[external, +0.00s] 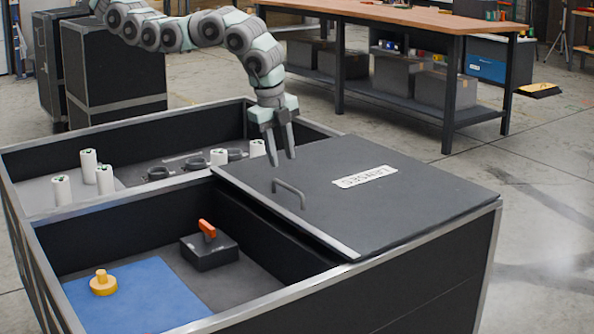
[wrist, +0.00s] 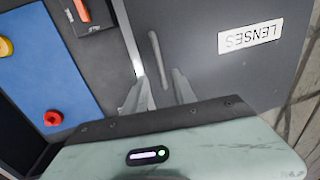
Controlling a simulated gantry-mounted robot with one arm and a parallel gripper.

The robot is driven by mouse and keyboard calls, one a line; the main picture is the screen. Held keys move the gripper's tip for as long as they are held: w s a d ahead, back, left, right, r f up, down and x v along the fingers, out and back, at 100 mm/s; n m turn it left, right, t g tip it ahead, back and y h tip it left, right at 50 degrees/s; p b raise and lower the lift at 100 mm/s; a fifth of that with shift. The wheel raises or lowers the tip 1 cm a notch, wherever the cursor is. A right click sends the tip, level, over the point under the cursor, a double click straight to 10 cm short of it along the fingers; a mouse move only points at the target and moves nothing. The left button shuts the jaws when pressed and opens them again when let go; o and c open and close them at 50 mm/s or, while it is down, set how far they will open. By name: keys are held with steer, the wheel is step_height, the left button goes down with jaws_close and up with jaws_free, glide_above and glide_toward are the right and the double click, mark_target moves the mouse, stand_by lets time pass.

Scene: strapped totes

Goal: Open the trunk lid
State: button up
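The trunk lid (external: 390,200) is a flat dark panel lying closed over the right part of the large black trunk. It carries a white LENSES label (external: 365,177) and a silver strip along its left edge. A grey bar handle (external: 289,192) stands up near that edge. My gripper (external: 282,155) is open and empty, pointing down above the lid, apart from the handle. In the wrist view the handle (wrist: 158,58) lies beyond my spread fingertips (wrist: 158,78), in line with the gap between them. The label (wrist: 250,36) is to the right.
The open front-left compartment holds a blue mat (external: 140,300), a yellow knob (external: 103,283) and a black box (external: 209,250) with an orange handle. White cylinders (external: 104,179) and dark rings (external: 195,163) stand in the back compartment. A workbench (external: 400,20) is behind. A red knob (wrist: 53,118) shows in the wrist view.

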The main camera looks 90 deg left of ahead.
mark_target(288, 186)
steer(key=shift+w+a+f+b, duration=0.1)
steer(key=shift+w+f+b, duration=0.1)
steer(key=shift+f, duration=0.95)
steer(key=shift+w+a+f+b, duration=0.1)
steer(key=shift+w+a+f, duration=0.05)
steer(key=shift+f, duration=1)
steer(key=shift+w+a+f+b, duration=0.1)
steer(key=shift+w+f, duration=0.1)
steer(key=shift+f, duration=0.95)
steer(key=shift+c, duration=0.4)
jaws_close()
